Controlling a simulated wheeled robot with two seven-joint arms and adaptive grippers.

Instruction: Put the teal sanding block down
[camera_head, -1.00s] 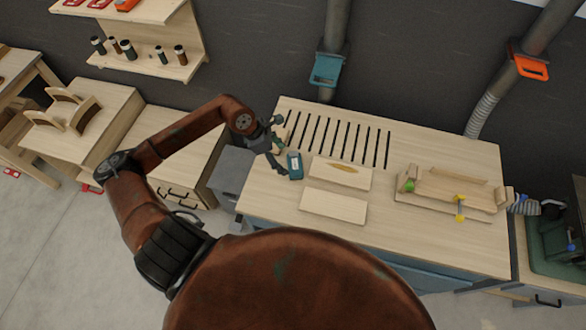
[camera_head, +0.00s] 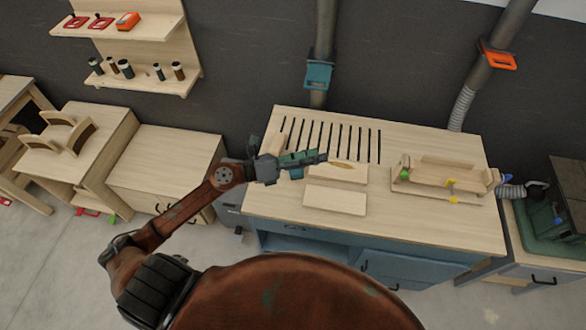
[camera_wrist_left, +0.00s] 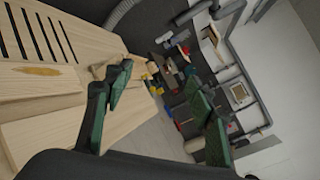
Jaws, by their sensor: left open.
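My left gripper (camera_head: 318,157) reaches in from the left over the workbench (camera_head: 430,225), beside its slotted area. In the left wrist view its two dark green fingers (camera_wrist_left: 158,78) stand wide apart with nothing between them. I cannot make out the teal sanding block in either view now. The gripper covers the part of the bench where the block showed earlier, left of the board with the orange-brown mark (camera_head: 345,166). My right gripper is not in view.
A plain board (camera_head: 335,200) lies in front of the marked one. A wooden assembly with clamps (camera_head: 440,183) is at the bench's right. A teal gate (camera_head: 318,74) and an orange gate (camera_head: 498,56) sit on pipes behind. The bench's front strip is clear.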

